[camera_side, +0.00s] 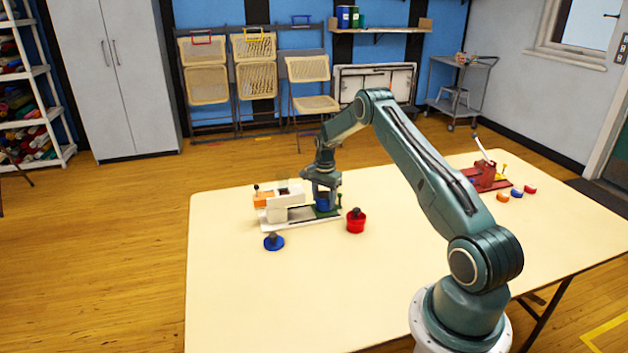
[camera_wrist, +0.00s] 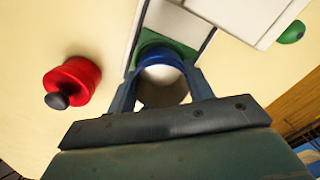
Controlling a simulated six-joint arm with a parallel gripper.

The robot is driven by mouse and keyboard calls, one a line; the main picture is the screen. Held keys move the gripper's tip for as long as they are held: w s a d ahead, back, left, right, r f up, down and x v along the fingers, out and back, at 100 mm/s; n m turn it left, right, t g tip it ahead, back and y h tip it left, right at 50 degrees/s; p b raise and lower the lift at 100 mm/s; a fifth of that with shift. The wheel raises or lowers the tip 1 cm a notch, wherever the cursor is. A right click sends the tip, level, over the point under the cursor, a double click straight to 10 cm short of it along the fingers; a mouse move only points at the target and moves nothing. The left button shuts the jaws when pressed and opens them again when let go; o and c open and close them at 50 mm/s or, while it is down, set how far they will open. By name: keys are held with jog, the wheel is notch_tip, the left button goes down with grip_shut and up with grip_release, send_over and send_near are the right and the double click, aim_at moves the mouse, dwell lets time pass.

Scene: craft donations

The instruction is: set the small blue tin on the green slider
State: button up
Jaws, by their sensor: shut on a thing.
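The small blue tin (camera_side: 322,204) is held upright between the two fingers of my gripper (camera_side: 323,192). In the wrist view the tin (camera_wrist: 160,58) shows as a blue rim around a pale inside, with a finger of my gripper (camera_wrist: 161,76) on either side. The green slider (camera_side: 328,213) lies directly under the tin, on the rail of a white machine (camera_side: 297,214). In the wrist view the slider (camera_wrist: 150,38) shows just beyond the tin. The tin's base is hidden, so I cannot tell whether it touches the slider.
A red pot with a dark knob (camera_side: 356,224) stands close to the rail's right end. A blue round piece with a knob (camera_side: 273,242) lies in front of the machine. A red machine (camera_side: 484,178) and several small round pieces are at the far right.

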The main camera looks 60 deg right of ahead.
jog(key=shift+f, duration=0.45)
jog(key=o, duration=0.7)
notch_tip(320, 180, up, 11)
dwell(1.6)
dwell(0.4)
